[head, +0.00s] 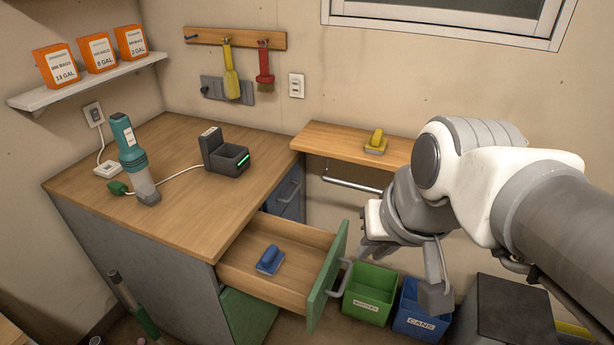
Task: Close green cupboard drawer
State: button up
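The green cupboard drawer (328,280) is pulled out from the wooden-topped cupboard, with its wooden inside showing. Its grey handle (343,280) is on the outer face of the green front, facing right. A blue brush-like item (270,260) lies inside the drawer. My gripper (403,272) is to the right of the drawer front, pointing down, with its fingers spread apart and nothing seen between them. In the picture it is close to the handle but appears apart from it; the depth between them is hard to judge.
A green bin (370,292) and a blue bin (421,316) stand on the floor right of the drawer. A wooden shelf (345,146) with a yellow brush (376,141) is behind.

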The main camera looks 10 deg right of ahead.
jog(key=w+f+m+y+b, duration=0.1)
jog(key=w+f+m, duration=0.1)
jog(key=w+f+m+g+y+b, duration=0.1)
jog(key=w+f+m, duration=0.1)
jog(key=w+f+m+g+b, duration=0.1)
jog(key=w+f, duration=0.1)
jog(key=f, duration=0.1)
jog(key=shift+a+f+m+y, duration=0.1)
jog(key=shift+a+m+y, duration=0.05)
jog(key=shift+m+y, duration=0.25)
grip_shut()
jog(key=m+t+y+b, duration=0.3)
jog(key=m+b, duration=0.5)
jog(key=m, duration=0.9)
send_near(333, 274)
jog(key=shift+g+y, duration=0.7)
jog(key=w+f, duration=0.1)
jog(key=w+a+f+b, duration=0.1)
jog(key=f, duration=0.1)
jog(key=w+a+f, duration=0.1)
jog(key=f, duration=0.1)
jog(key=shift+w+a+b, duration=0.2)
jog(key=shift+w+b, duration=0.05)
jog(key=shift+b, duration=0.15)
jog(key=shift+a, duration=0.1)
